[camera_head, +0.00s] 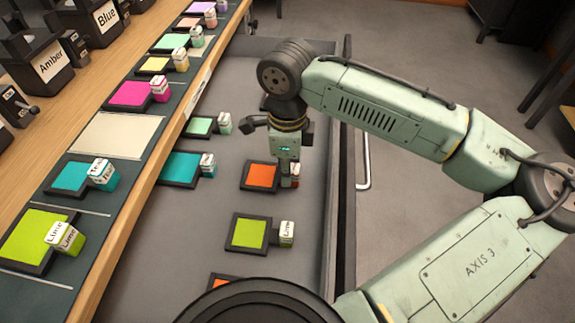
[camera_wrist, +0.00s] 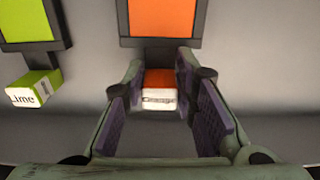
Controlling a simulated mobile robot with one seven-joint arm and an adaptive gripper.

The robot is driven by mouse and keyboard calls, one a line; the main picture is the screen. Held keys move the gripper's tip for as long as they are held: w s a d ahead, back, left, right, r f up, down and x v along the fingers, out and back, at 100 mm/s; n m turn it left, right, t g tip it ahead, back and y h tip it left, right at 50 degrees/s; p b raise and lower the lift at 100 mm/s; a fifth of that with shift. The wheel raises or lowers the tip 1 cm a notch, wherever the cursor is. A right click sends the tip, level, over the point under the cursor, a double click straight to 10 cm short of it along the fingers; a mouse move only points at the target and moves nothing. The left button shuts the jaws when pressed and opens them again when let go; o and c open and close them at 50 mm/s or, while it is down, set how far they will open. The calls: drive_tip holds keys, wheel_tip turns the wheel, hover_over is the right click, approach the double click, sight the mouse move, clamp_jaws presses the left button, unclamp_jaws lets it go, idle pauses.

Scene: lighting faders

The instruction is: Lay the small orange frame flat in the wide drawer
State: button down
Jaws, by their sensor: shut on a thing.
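An orange frame (camera_head: 261,176) with a dark border is in the open wide drawer (camera_head: 312,215), face up and looking flat. Its orange-and-white label block (camera_wrist: 158,99), marked "Orange", sits at its near edge in the wrist view, where part of the frame (camera_wrist: 162,17) shows at the top. My gripper (camera_head: 289,180) points down at the block's side of the frame. In the wrist view my gripper's fingers (camera_wrist: 160,88) are shut on the block. I cannot tell whether the frame touches the drawer floor. Another orange frame (camera_head: 220,277) shows partly, hidden by my body.
A lime frame (camera_head: 249,232) lies in the drawer close to the held one, with teal (camera_head: 180,169) and green (camera_head: 200,126) frames to the left. The counter (camera_head: 112,130) holds several coloured frames and black boxes. The drawer's right wall (camera_head: 346,190) stands beside my arm.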

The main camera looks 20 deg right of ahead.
drive_tip(key=c, duration=1.2)
unclamp_jaws()
drive_tip(key=shift+f, duration=0.1)
wheel_tip(320, 180, up, 19)
drive_tip(key=p, duration=0.7)
